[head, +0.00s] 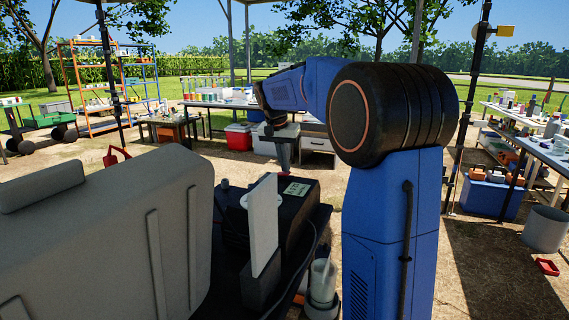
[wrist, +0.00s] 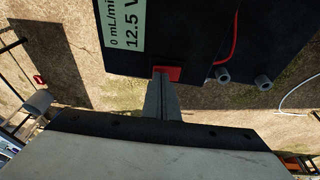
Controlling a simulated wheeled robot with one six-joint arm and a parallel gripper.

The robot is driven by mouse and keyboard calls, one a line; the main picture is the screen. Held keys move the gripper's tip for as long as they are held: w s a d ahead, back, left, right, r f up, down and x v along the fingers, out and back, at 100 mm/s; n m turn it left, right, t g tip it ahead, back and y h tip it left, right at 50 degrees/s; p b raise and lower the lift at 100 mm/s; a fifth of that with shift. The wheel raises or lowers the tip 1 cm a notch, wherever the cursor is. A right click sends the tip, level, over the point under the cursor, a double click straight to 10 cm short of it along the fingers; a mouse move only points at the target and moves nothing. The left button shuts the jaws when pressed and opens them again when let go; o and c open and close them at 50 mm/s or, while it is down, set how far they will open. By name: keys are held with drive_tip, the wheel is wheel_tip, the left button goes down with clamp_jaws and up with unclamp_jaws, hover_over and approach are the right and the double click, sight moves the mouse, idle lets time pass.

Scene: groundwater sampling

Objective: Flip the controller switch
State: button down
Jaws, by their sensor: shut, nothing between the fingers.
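The controller is a black box (wrist: 185,35) with a pale green display (wrist: 125,22) reading 0 mL/min and 12.5 V. A red switch (wrist: 170,73) sits at its lower edge in the wrist view. My gripper (wrist: 162,80) is shut and empty, with its fingertips right at the switch, overlapping its left part. I cannot tell whether they touch it. In the head view the controller (head: 297,205) lies beyond an upright pale panel, its display facing up. My arm reaches over behind it, and the switch is not visible there.
A large grey case (head: 110,240) fills the lower left. The pale upright panel (head: 263,220) stands close to the controller. A red wire (wrist: 234,40) and grey round fittings (wrist: 263,81) are right of the switch. Tables with supplies (head: 545,150) stand at the right.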

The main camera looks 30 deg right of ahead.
sight(282, 174)
drive_tip(key=shift+s+d+f+t+y, duration=0.3)
drive_tip(key=shift+s+t+y, duration=0.1)
drive_tip(key=shift+t, duration=0.1)
drive_tip(key=shift+w+a, duration=0.15)
drive_tip(key=shift+w+a, duration=0.1)
drive_tip(key=shift+w, duration=0.1)
drive_tip(key=shift+w+a+r, duration=0.1)
drive_tip(key=shift+w+a, duration=0.25)
drive_tip(key=shift+w, duration=0.1)
wheel_tip(282, 174, up, 4)
drive_tip(key=shift+r, duration=0.25)
drive_tip(key=v, duration=0.9)
drive_tip(key=shift+s+r, duration=0.2)
drive_tip(key=shift+s, duration=0.2)
drive_tip(key=shift+s+d, duration=0.1)
